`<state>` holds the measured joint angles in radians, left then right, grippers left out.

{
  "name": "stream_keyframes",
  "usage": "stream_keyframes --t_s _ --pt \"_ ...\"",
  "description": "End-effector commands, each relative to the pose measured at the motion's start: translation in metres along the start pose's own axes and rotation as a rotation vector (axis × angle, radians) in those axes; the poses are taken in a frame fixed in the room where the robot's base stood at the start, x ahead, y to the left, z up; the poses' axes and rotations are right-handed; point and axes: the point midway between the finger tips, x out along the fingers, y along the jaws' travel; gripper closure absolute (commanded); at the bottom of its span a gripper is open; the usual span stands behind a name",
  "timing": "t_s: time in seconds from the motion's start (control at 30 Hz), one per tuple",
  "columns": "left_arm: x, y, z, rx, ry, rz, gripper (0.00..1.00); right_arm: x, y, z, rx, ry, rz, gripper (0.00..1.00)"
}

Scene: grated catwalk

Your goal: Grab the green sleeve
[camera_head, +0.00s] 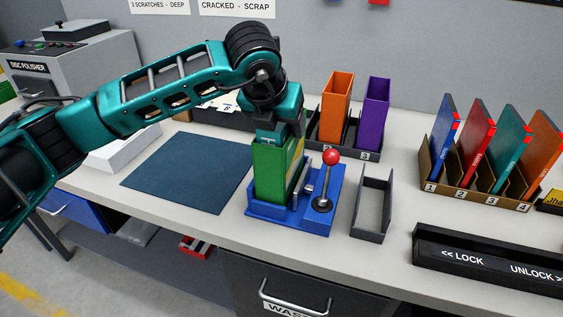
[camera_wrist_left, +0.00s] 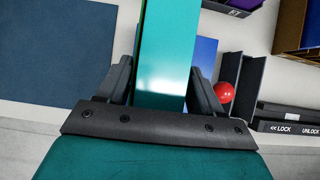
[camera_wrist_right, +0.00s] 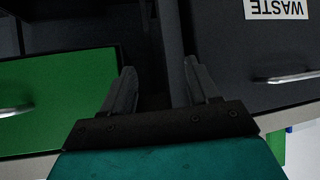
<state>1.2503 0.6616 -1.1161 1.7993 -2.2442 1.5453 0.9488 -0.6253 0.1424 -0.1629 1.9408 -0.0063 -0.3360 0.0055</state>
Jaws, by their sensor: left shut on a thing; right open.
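The green sleeve (camera_head: 277,175) stands upright in the blue fixture (camera_head: 318,222) with the red-knobbed lever (camera_head: 330,158). The sleeve's bottom is hidden by the fixture in the head view. My right gripper (camera_wrist_right: 159,75) shows only in its own wrist view, open and empty, in front of the drawers below the bench.
A dark blue mat (camera_head: 185,172) lies left of the fixture. An empty grey holder (camera_head: 372,205) stands right of it. Orange (camera_head: 336,105) and purple (camera_head: 376,112) sleeves stand behind. A numbered rack (camera_head: 470,185) of discs' cases is at right. The waste drawer (camera_wrist_right: 235,60) and a green drawer (camera_wrist_right: 60,95) are below.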

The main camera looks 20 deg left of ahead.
Motion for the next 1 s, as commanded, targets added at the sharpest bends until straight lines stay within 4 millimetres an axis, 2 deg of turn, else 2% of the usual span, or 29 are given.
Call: stream_keyframes --t_s 0.03,0.1,0.37,0.53,0.77,1.0 --pt "-0.001 0.0 0.002 -0.001 -0.005 -0.001 0.78 0.0 0.0 0.0 0.0 0.0 0.0 0.4" --pt "-0.001 0.0 0.002 -0.001 -0.005 -0.001 0.84 0.0 0.0 0.0 0.0 0.0 0.0 0.4" --pt "-0.005 0.0 0.004 -0.001 -0.006 -0.001 0.84 0.0 0.0 0.0 0.0 -0.001 0.0 0.4" --pt "-0.019 -0.001 0.013 -0.001 -0.008 -0.002 0.84 0.0 0.0 0.0 0.0 -0.001 0.0 0.4" --pt "-0.055 0.0 0.037 -0.002 -0.01 -0.002 0.84 0.0 0.0 0.001 0.0 -0.001 0.0 0.4" --pt "-0.107 -0.001 0.07 -0.002 -0.01 -0.003 0.84 -0.001 0.0 0.0 0.0 -0.001 0.0 0.4"
